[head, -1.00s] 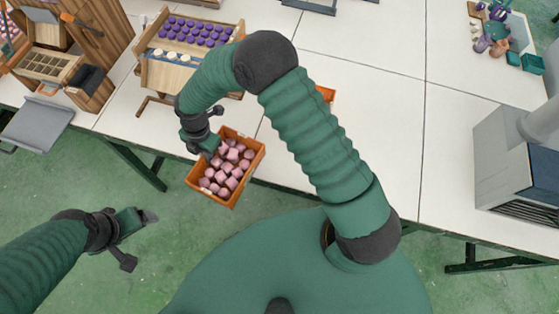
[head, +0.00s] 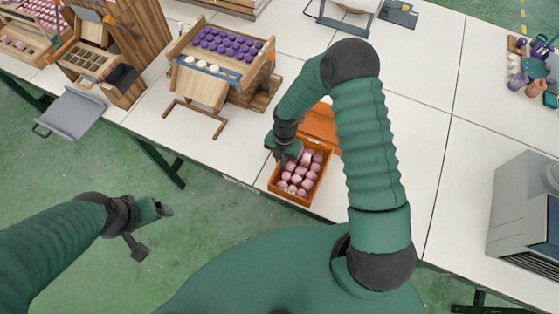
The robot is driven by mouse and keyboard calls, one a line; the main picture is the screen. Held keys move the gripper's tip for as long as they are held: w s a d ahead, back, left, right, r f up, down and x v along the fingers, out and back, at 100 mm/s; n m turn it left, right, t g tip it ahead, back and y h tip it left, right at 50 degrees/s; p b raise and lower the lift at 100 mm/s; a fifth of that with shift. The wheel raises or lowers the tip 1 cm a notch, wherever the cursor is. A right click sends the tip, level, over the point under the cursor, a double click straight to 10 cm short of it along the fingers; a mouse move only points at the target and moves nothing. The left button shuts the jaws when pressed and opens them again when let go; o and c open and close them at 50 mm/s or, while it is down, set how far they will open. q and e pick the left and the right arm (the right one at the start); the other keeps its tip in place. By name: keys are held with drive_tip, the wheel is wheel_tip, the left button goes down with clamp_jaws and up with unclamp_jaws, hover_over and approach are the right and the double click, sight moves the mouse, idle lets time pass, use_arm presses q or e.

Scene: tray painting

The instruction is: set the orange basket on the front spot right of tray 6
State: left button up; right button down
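The orange basket (head: 289,195), filled with several pink pieces, is at the table's front edge, right of the wooden stand with the purple pieces. My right gripper (head: 288,156) is at its back left rim and appears shut on it; the fingertips are partly hidden. I cannot tell whether the basket touches the table. My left gripper (head: 151,229) is open and empty over the green floor. I can read no tray number, so tray 6 cannot be told apart.
A second orange container (head: 320,124) is right behind the basket, partly hidden by my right arm. The wooden stand (head: 222,62) holds purple and white pieces. A grey machine (head: 523,205) stands at the right. The white table (head: 420,75) has free room right of my arm.

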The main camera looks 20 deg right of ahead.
drive_tip(key=shift+d+f, duration=0.4)
drive_tip(key=shift+d, duration=0.15)
drive_tip(key=c, duration=1.9)
unclamp_jaws()
drive_tip(key=shift+a, duration=0.4)
drive_tip(key=shift+o, duration=1.3)
drive_tip(key=shift+w+a+r, duration=0.1)
drive_tip(key=shift+a+r, duration=0.05)
drive_tip(key=shift+a, duration=0.55)
drive_tip(key=shift+d+r, duration=0.15)
drive_tip(key=shift+d, duration=0.2)
drive_tip(key=r, duration=0.1)
drive_tip(key=d+r, duration=0.1)
drive_tip(key=r, duration=0.3)
drive_tip(key=shift+w+d, duration=0.3)
use_arm(q)
drive_tip(key=shift+d+r, duration=0.15)
use_arm(e)
drive_tip(key=s+r+m+t, duration=0.1)
drive_tip(key=s+r+m, duration=0.2)
drive_tip(key=r+m, duration=0.2)
drive_tip(key=s+r+m+t, duration=0.1)
drive_tip(key=s+r+m, duration=0.2)
drive_tip(key=m, duration=0.9)
drive_tip(key=s+a+r+m+t+h, duration=0.1)
drive_tip(key=s+r+m, duration=0.3)
drive_tip(key=r+m, duration=0.4)
drive_tip(key=shift+r+m+t, duration=0.25)
drive_tip(key=shift+m+t, duration=0.05)
drive_tip(key=shift+m, duration=0.3)
